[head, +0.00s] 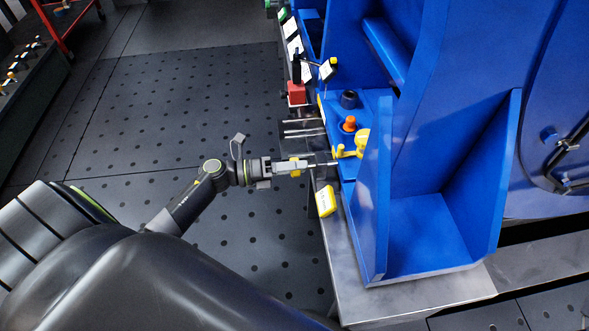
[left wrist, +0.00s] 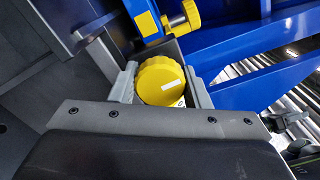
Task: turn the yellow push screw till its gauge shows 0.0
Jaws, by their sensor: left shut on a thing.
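The blue machine frame (head: 430,225) stands on a grey metal base (head: 375,300). Another yellow knob (left wrist: 190,13) lies close above the gripper in the wrist view. A red block (head: 297,93), an orange cap (head: 349,124) and metal rods are nearby. The dotted floor at left is clear.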

